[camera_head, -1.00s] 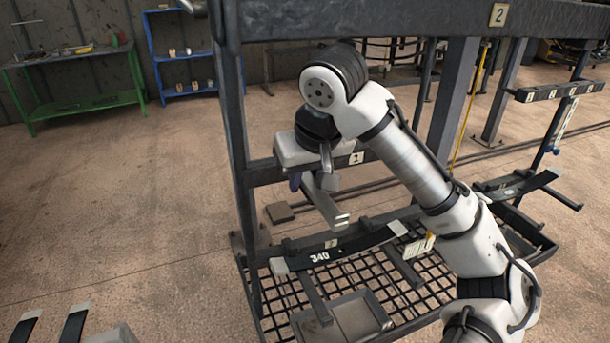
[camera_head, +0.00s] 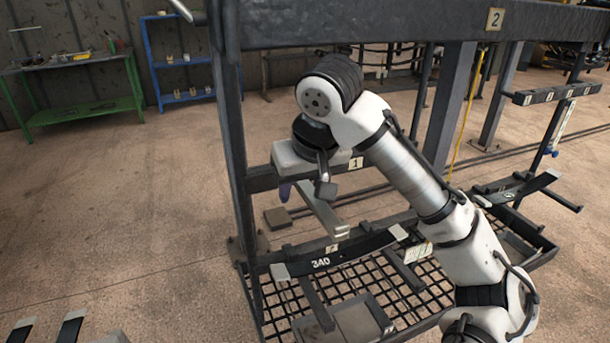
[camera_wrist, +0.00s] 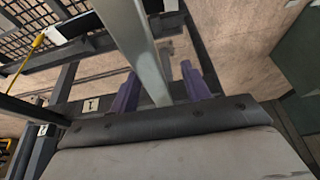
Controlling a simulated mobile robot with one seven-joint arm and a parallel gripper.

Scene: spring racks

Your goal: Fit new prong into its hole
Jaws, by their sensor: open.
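The new prong (camera_head: 325,211) is a bright bare-steel bar, lighter than the dark prongs on the lower rail. It slants out at the rack's upper rail (camera_head: 260,177), which carries label 1. My gripper (camera_wrist: 161,90) is open, with its purple fingers on either side of the prong in the wrist view (camera_wrist: 150,60). A gap shows on each side between finger and bar.
Below, a dark leaf spring marked 340 (camera_head: 350,250) lies across the lower prongs. A mesh shelf (camera_head: 420,310) with a grey tray (camera_head: 362,318) is beneath it. A rack post (camera_head: 232,150) stands close left. Open floor (camera_head: 120,200) lies left of the rack.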

